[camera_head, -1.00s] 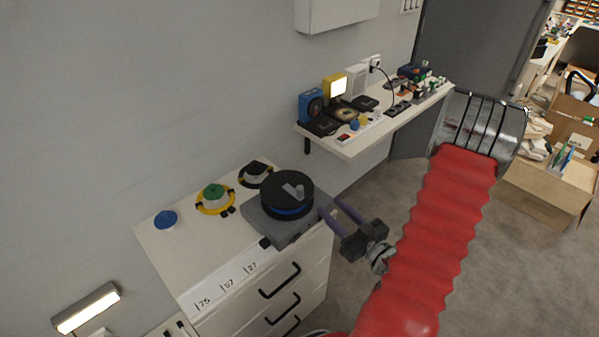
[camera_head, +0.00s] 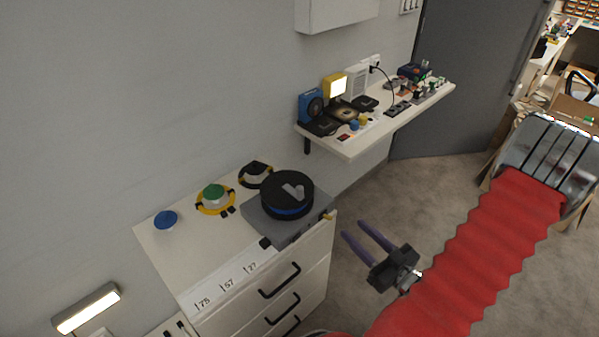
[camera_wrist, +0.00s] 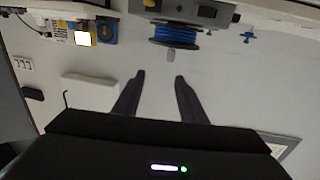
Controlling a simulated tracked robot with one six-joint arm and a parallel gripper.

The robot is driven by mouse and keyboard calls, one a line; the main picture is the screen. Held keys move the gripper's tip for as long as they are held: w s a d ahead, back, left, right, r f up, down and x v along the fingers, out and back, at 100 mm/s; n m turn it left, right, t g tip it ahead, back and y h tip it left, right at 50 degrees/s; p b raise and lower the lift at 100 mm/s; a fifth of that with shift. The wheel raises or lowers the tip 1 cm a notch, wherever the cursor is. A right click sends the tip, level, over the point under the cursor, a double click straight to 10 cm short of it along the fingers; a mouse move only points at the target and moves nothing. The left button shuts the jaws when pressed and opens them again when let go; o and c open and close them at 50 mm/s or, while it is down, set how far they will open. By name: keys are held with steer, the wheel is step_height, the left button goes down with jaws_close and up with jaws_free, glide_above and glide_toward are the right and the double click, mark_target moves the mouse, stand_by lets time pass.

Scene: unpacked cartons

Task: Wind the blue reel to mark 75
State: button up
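The blue reel (camera_head: 288,209) shows as a blue band under a black disc with a grey crank grip on top. It sits on a grey base (camera_head: 262,226) at the cabinet's right end. In the wrist view the reel (camera_wrist: 175,36) appears upside down, its grip (camera_wrist: 171,56) pointing down. Labels 75 (camera_head: 204,302), 57 and 27 run along the cabinet top's front edge; I cannot tell the reel's reading. A small yellow part (camera_head: 329,216) is on the base's right side. My gripper (camera_head: 353,230) is open and empty, right of the base and apart from it.
A wall shelf (camera_head: 350,147) with devices is behind. Open floor lies right of the cabinet.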

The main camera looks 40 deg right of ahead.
steer(key=shift+s, duration=0.5)
steer(key=shift+c, duration=0.3)
steer(key=shift+w+a+y, duration=0.25)
steer(key=shift+y, duration=0.05)
steer(key=shift+c, duration=1.4)
steer(key=w+a+n+y, duration=0.1)
steer(key=w, duration=0.1)
steer(key=w+a+n+y, duration=0.1)
steer(key=a, duration=0.1)
steer(key=shift+w, duration=0.4)
steer(key=c, duration=0.6)
steer(key=w+n, duration=0.1)
steer(key=n, duration=0.1)
steer(key=w+a+n+y, duration=0.1)
steer(key=n, duration=0.1)
steer(key=w+a+n+y, duration=0.1)
steer(key=n, duration=0.1)
steer(key=shift+w+a+f+g, duration=0.1)
steer(key=shift+w+a+g, duration=0.1)
steer(key=shift+g, duration=0.1)
jaws_close()
steer(key=shift+w+a+n+y, duration=0.15)
steer(key=shift+w+n, duration=0.3)
steer(key=shift+n, duration=1.8)
steer(key=shift+w+d+n+y, duration=0.1)
steer(key=shift+w+n+y, duration=0.25)
steer(key=shift+n, duration=1.95)
steer(key=shift+w+a+n+y, duration=0.1)
steer(key=shift+w+n, duration=0.45)
steer(key=shift+n, duration=1.7)
